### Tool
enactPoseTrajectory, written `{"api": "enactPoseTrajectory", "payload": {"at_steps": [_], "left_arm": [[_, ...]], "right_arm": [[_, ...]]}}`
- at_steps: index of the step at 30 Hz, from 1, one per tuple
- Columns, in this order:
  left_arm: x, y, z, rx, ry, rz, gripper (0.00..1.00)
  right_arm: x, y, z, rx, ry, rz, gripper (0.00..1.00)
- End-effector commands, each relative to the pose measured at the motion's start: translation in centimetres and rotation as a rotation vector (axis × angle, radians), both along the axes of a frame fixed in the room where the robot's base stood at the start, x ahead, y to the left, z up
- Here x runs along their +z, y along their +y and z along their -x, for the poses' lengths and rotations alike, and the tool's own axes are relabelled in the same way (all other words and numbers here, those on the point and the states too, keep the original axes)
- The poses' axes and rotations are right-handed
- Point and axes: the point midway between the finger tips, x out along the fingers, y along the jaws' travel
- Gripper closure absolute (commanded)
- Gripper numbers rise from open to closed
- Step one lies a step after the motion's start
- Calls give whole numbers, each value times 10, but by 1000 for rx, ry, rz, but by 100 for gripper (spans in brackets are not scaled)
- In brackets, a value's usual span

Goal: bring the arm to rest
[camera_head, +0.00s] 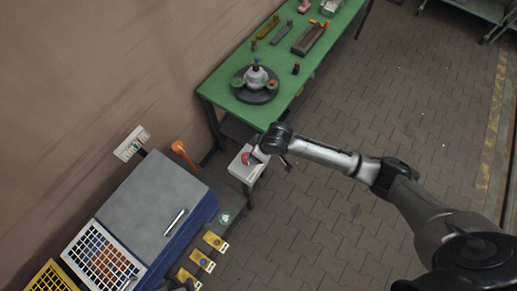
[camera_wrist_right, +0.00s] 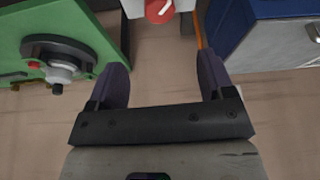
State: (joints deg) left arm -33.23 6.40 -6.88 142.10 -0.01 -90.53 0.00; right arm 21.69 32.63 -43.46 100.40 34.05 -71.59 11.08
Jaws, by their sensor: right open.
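My right arm (camera_head: 325,154) comes in from the right in the head view and reaches out to beside a light grey box (camera_head: 238,172) with a red knob (camera_head: 247,158). In the wrist view my right gripper (camera_wrist_right: 163,78) is open, with its two dark fingers spread and nothing between them. The red knob (camera_wrist_right: 160,10) shows beyond the fingertips at the top edge, apart from them. In the head view the fingers are small and mostly hidden by the wrist.
A green table (camera_head: 226,86) stands behind, bearing a dark round fixture (camera_head: 243,95) and several parts. A blue cabinet with a grey top (camera_head: 150,213) stands at left, near an orange handle (camera_head: 180,149). Yellow blocks (camera_head: 202,261) lie in front. The paved floor at right is mostly clear.

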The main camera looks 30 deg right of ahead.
Motion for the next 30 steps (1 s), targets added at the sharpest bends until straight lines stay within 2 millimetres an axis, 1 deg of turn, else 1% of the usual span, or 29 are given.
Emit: {"api": "enactPoseTrajectory", "payload": {"at_steps": [17, 19, 21, 23, 24, 26, 27, 29, 30], "left_arm": [[0, 4, 0, -9, 0, -14, 25], [0, 4, 0, -9, 0, -14, 25], [0, 4, 0, -8, 0, -13, 25], [0, 4, 0, -8, 0, -13, 25], [0, 3, 0, -8, 0, -12, 25], [0, 3, 0, -6, 1, -10, 25], [0, 3, 0, -5, 0, -9, 25], [0, 2, 0, -4, 0, -7, 25], [1, 1, 0, -3, 0, -4, 25]], "right_arm": [[0, 0, 0, 10, -1, 4, 25], [-2, -3, 3, 34, 10, 33, 25], [-1, -11, 3, 64, 2, 108, 25], [14, -11, 3, 101, -42, 166, 25], [29, -13, -1, 114, -83, 197, 25], [52, -15, -7, 117, -146, 228, 25], [68, -14, -10, 116, -186, 240, 25], [91, -12, -15, 108, -243, 249, 25], [106, -11, -16, 100, -281, 252, 25]]}}
